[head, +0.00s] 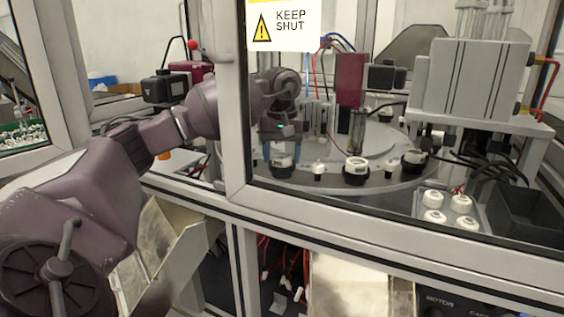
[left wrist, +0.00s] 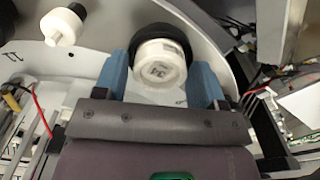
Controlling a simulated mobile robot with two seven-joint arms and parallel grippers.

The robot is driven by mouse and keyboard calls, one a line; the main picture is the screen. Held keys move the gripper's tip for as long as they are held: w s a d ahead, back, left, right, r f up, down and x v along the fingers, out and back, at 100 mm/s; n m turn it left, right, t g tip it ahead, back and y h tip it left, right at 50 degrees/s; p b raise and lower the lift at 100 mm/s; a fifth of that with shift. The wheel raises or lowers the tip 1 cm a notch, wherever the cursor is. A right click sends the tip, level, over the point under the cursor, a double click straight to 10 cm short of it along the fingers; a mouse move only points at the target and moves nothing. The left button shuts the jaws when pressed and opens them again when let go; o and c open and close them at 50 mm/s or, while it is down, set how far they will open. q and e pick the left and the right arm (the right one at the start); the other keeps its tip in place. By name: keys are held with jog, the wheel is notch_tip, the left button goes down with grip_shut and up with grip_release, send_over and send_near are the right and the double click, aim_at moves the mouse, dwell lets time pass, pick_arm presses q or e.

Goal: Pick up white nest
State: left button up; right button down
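A white nest (left wrist: 160,68) sits in a round black holder (left wrist: 176,37) on the grey round table. In the left wrist view the two blue fingers of my left gripper (left wrist: 160,75) stand on either side of it. They look very close to its sides, but I cannot tell whether they press on it. In the head view my left gripper (head: 282,146) points down over this white nest (head: 281,159) behind the clear panel. My right gripper is not in view.
The round table (head: 335,185) carries more white-topped holders, such as one (head: 357,165) to the right. A tray (head: 447,205) with several white parts and a black bin (head: 525,215) stand at right. The frame post (head: 233,100) is close beside my left arm.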

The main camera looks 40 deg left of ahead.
pick_arm(q)
jog(key=c, duration=0.6)
jog(key=shift+r, duration=0.15)
